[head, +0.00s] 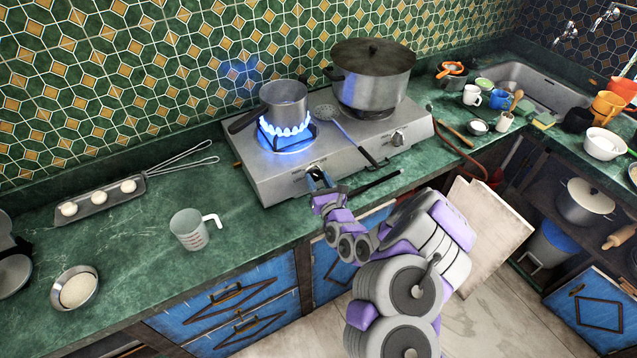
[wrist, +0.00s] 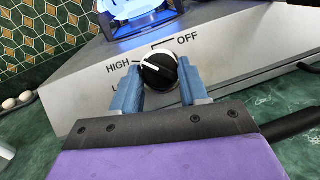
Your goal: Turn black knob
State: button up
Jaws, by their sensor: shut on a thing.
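The gas hotplate (head: 340,148) is a steel two-burner unit on the green counter. Its black knob (wrist: 158,70) is on the front face, with a white pointer line turned toward the HIGH mark. My gripper (wrist: 157,88) has its two blue fingers on either side of the knob and is shut on it. In the head view my gripper (head: 319,180) is at the left knob, which its fingers mostly hide. The left burner has a blue flame (head: 287,135) under a small saucepan (head: 284,103).
A large lidded pot (head: 372,80) stands on the right burner, above another knob (head: 398,138). A skimmer (head: 345,132) lies across the hotplate, its dark handle over the front edge. A measuring cup (head: 189,230) stands to the left.

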dwell(0.4)
jog(key=o, duration=1)
jog(key=shift+o, duration=0.2)
jog(key=p+v, duration=0.6)
jog(key=v, duration=1.1)
jog(key=shift+s, duration=0.15)
jog(key=shift+f, duration=0.15)
